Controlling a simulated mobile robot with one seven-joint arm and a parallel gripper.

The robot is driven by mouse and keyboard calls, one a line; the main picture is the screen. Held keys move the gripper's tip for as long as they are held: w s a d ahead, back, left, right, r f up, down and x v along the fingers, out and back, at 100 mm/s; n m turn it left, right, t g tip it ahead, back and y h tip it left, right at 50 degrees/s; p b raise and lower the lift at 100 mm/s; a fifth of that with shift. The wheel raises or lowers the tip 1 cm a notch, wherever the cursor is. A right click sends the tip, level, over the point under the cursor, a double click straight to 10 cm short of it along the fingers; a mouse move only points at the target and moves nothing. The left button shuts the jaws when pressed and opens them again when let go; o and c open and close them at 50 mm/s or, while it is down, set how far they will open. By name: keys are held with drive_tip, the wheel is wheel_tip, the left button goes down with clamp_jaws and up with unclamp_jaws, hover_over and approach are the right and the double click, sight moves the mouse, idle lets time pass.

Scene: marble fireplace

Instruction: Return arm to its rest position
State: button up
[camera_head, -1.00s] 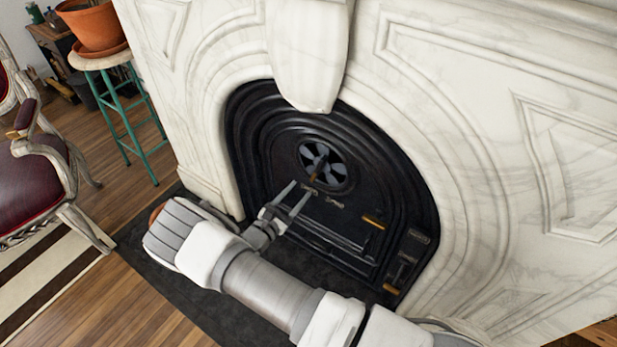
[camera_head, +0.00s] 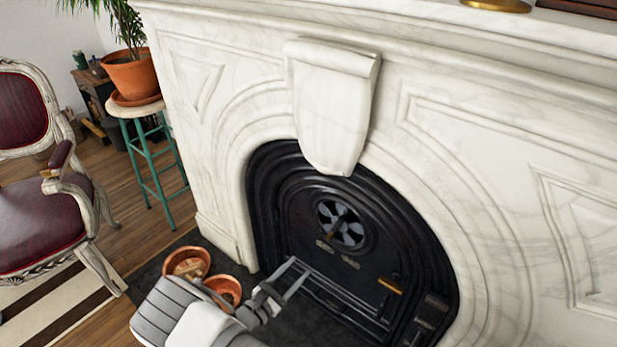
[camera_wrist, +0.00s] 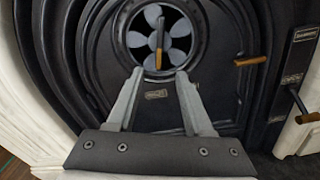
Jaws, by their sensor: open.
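My gripper (camera_head: 290,279) is in front of the lower part of the black fireplace insert (camera_head: 300,210) in the head view. Its two fingers are apart, with nothing between them. In the wrist view the fingers of my gripper (camera_wrist: 160,80) point at the insert's door, just below the round fan-shaped vent (camera_wrist: 160,35). The head view shows my arm at the bottom, most of it cut off by the frame edge. I cannot tell the exact gap between the fingertips and the door.
A white marble surround (camera_head: 430,130) frames the insert. A potted plant on a green stool (camera_head: 148,165) and a red armchair (camera_head: 40,225) are at the left. Wooden-handled levers (camera_wrist: 250,61) stick out from the insert.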

drive_tip(key=s+d+r+m+g, duration=0.2)
drive_tip(key=d+r+m+g, duration=0.55)
drive_tip(key=r, duration=0.35)
drive_tip(key=s+d+r+m+g, duration=0.2)
drive_tip(key=d+r+m+g, duration=0.5)
drive_tip(key=r, duration=0.4)
drive_tip(key=s+d+r+m+t+y, duration=0.35)
drive_tip(key=s+r+m+y, duration=0.2)
drive_tip(key=s+r, duration=0.35)
drive_tip(key=s+d+r+m+t+y, duration=0.2)
drive_tip(key=s+d+r+m+y, duration=0.3)
drive_tip(key=s+r, duration=0.3)
wheel_tip(320, 180, up, 19)
drive_tip(key=a+p, duration=0.1)
drive_tip(key=p, duration=1.7)
drive_tip(key=shift+s+m+p, duration=0.2)
drive_tip(key=shift+m+p, duration=0.1)
drive_tip(key=shift+p, duration=0.1)
drive_tip(key=shift+a+h, duration=0.1)
drive_tip(key=shift+h, duration=0.15)
